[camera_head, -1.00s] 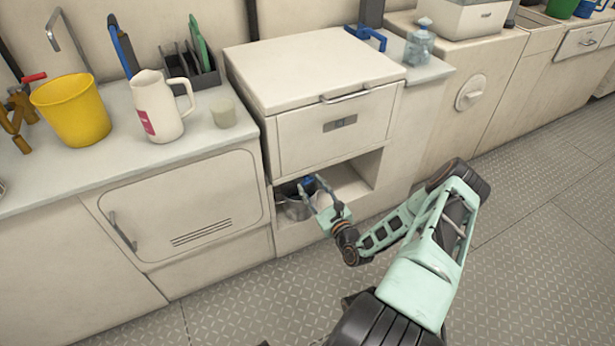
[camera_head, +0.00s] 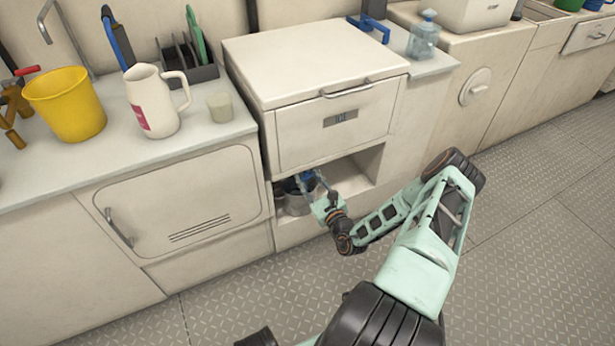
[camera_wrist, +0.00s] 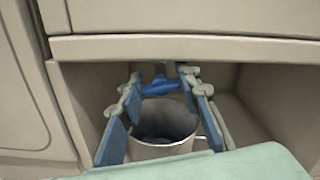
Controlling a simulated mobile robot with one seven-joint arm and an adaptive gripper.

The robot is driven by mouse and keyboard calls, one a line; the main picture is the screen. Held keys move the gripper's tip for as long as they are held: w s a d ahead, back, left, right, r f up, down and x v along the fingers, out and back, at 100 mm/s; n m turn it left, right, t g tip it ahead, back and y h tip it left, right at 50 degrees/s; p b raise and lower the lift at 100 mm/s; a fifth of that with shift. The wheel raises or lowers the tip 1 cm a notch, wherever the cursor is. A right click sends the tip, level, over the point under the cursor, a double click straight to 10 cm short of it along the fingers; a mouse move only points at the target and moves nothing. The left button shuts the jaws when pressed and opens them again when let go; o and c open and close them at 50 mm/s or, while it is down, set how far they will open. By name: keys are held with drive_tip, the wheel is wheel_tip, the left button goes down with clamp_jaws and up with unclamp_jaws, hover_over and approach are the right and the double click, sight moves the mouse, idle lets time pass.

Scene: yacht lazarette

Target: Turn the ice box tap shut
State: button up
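The ice box (camera_head: 310,65) is a white chest with a lid and a front panel; an open recess (camera_head: 358,182) lies below it. The tap has a blue handle (camera_wrist: 161,86), seen in the wrist view under the recess's top edge, lying roughly crosswise. In the head view the tap (camera_head: 304,177) is partly hidden by my gripper. My gripper (camera_wrist: 159,76) is open, its two blue-padded fingers on either side of the tap handle. I cannot tell whether they touch it. A grey metal pot (camera_wrist: 163,128) stands below the tap, between the fingers in the picture.
A cabinet door (camera_head: 180,205) is on the left. A yellow bucket (camera_head: 66,108), a white jug (camera_head: 150,102) and a cup (camera_head: 220,107) stand on the counter. The floor (camera_head: 540,240) on the right is clear.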

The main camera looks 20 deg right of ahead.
drive_tip(key=shift+c, duration=1.2)
drive_tip(key=shift+d+r+m+p, duration=0.1)
drive_tip(key=shift+m+p, duration=0.6)
drive_tip(key=shift+m, duration=0.9)
drive_tip(key=o, duration=0.9)
